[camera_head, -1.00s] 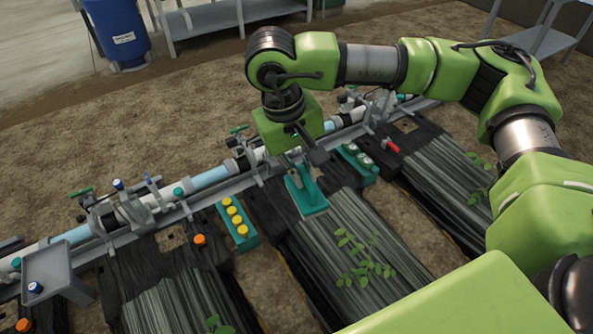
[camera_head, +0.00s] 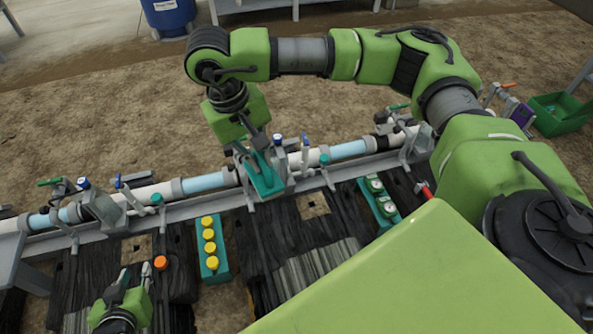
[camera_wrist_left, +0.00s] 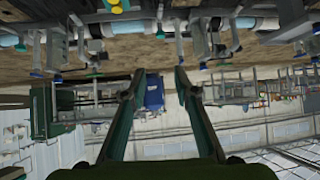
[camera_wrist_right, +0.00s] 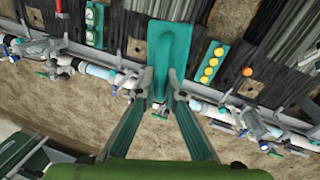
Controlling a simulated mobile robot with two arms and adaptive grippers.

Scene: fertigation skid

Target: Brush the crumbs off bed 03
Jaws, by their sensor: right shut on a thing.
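The middle bed (camera_head: 316,270) has black sides and a grey striped strip. I cannot make out crumbs or a bed number.
A pipe rail (camera_head: 205,183) with valves runs across behind the beds. A teal tray with yellow caps (camera_head: 212,271) and one with white-topped items (camera_head: 368,197) stand between beds. An orange cap (camera_head: 161,263) sits at left. A green crate (camera_head: 560,113) stands at right.

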